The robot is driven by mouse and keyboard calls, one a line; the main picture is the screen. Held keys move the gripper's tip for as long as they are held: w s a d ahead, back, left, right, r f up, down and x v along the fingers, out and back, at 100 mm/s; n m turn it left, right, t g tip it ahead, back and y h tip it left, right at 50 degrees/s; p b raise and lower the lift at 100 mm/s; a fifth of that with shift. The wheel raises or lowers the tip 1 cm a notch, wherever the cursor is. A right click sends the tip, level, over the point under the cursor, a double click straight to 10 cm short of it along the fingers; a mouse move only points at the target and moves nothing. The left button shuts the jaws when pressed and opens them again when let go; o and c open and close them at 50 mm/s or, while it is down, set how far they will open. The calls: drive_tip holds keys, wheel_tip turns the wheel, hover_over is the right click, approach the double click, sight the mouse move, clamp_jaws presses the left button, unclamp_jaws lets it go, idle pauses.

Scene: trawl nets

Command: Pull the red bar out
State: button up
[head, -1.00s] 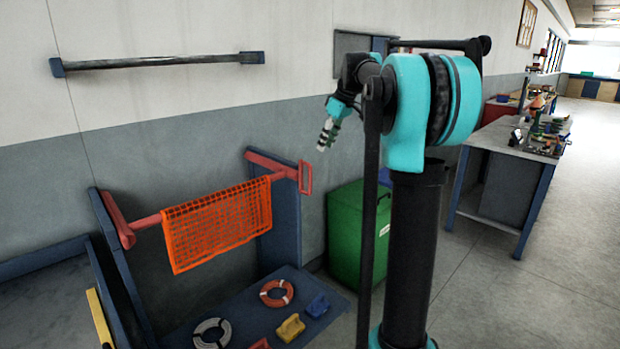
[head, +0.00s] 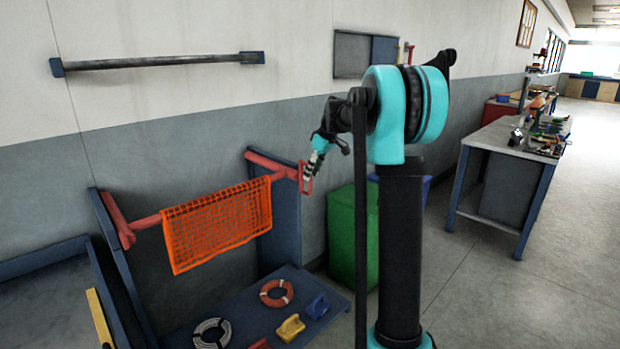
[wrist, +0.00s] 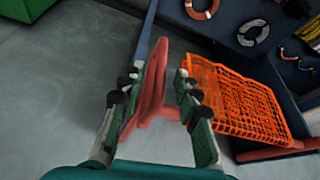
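The red bar (head: 147,221) runs across a blue stand with an orange net (head: 217,226) draped over it. Its right end has a red loop handle (head: 306,178) sticking out past the stand's right panel. My gripper (head: 312,170) is at this handle in the head view. In the wrist view my gripper (wrist: 157,80) is open, with one finger on each side of the red handle (wrist: 158,90). Whether a finger touches the handle is unclear. The bar also shows beyond the net (wrist: 240,105) in the wrist view.
The blue stand's right panel (head: 283,215) is close to the handle. Life rings (head: 276,293) and small blocks (head: 290,327) lie on its lower shelf. A green bin (head: 345,235) stands right of the stand. Open floor lies in front and to the right.

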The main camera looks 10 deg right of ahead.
drive_tip(key=shift+x, duration=1.3)
drive_tip(key=shift+c, duration=0.3)
clamp_jaws()
